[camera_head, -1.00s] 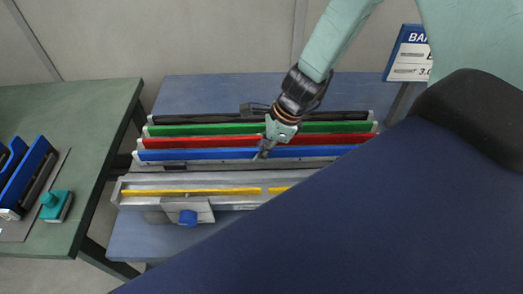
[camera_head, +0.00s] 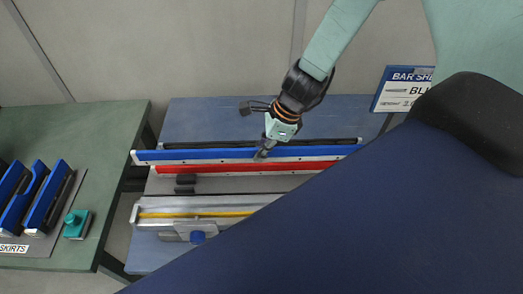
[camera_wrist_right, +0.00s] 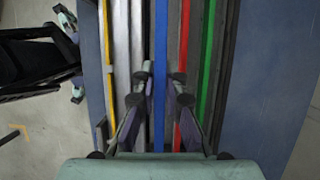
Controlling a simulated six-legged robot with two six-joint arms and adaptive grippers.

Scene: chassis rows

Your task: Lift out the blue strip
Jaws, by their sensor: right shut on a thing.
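The blue strip (camera_head: 205,154) is held level above the row of strips in the head view, covering the green one there. My right gripper (camera_head: 264,152) is shut on it a little right of its middle. In the right wrist view the blue strip (camera_wrist_right: 161,75) runs between the two fingers of my right gripper (camera_wrist_right: 161,85). I cannot make out my left gripper in either view.
The red strip (camera_head: 225,168) lies just in front of the blue one, and a yellow strip (camera_head: 165,214) in a grey rail nearest me. The green strip (camera_wrist_right: 207,60) shows in the wrist view. A green table (camera_head: 110,125) with blue pieces stands left; a sign (camera_head: 402,90) stands right.

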